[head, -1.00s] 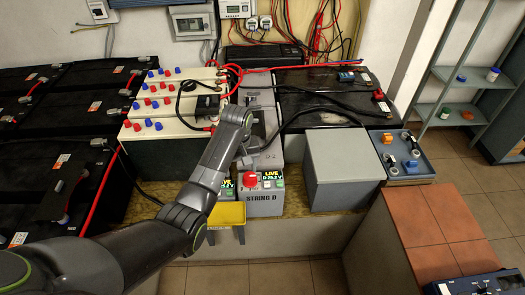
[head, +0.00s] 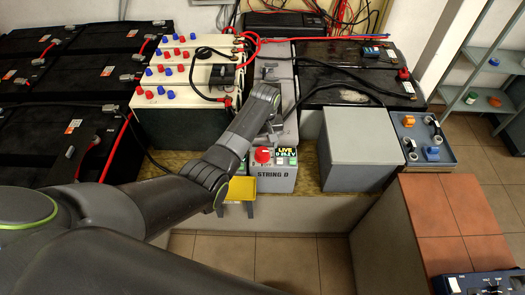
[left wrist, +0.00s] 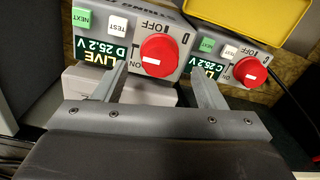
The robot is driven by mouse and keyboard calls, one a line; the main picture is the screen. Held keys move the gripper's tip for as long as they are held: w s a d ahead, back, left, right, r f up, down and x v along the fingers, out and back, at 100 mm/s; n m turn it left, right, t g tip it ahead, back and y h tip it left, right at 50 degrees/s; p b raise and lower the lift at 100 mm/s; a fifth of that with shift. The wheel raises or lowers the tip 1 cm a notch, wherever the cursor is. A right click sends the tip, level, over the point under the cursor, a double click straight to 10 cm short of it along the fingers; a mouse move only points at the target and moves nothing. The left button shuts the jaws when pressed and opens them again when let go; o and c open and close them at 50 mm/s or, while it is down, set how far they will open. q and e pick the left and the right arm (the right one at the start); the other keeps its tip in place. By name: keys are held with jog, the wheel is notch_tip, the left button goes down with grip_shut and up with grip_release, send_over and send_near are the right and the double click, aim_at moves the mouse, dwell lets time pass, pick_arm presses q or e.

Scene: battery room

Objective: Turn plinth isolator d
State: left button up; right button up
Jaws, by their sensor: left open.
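Plinth isolator d is the grey box (head: 273,183) marked STRING D, with a red knob (head: 262,156) and a green LIVE display (head: 285,153). In the left wrist view its red knob (left wrist: 158,55) shows upside down, with the white bar toward the ON side and the display (left wrist: 101,50) reading LIVE D 25.2 V. My left gripper (left wrist: 160,76) is open, its fingers on either side of the knob in that view; contact cannot be told. In the head view the left gripper (head: 266,137) is just behind and above the knob. The right gripper is not in view.
A neighbouring isolator marked C, with a red knob (left wrist: 250,71), is close beside the fingers. A yellow tray (head: 241,186) is at the front. A grey box (head: 358,152) stands to the right. Batteries and cables crowd the back and left.

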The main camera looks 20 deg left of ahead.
aim_at(262, 151)
pick_arm(q)
jog(key=shift+f+b, duration=0.3)
jog(key=shift+f, duration=1.85)
jog(key=c, duration=1)
